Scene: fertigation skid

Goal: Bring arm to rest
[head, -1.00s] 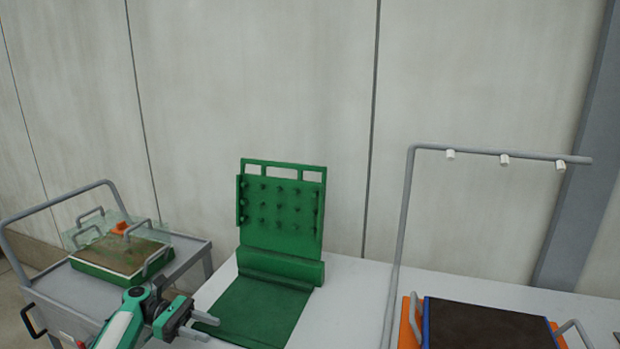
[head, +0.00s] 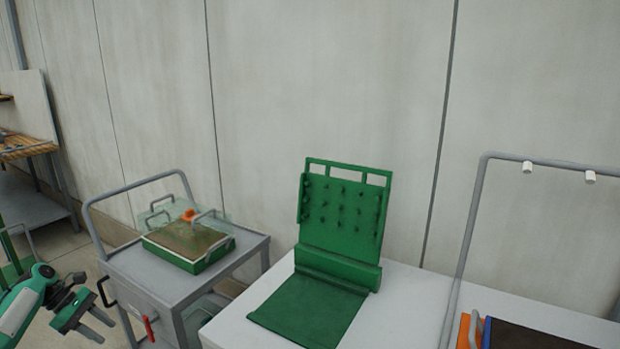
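My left gripper (head: 97,327) is at the lower left of the head view, its two grey fingers apart with nothing between them. It is over the floor, to the left of the grey cart, and touches nothing that I can see. My green and white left arm comes in from the left edge. My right gripper is not in the view.
A grey cart (head: 125,262) with a red handle (head: 149,328) carries a covered tray of soil (head: 190,243). A white table (head: 410,310) holds a green pegged stand (head: 340,215), a grey pipe frame (head: 465,240) and a dark soil tray (head: 525,338). A shelf (head: 35,207) stands far left.

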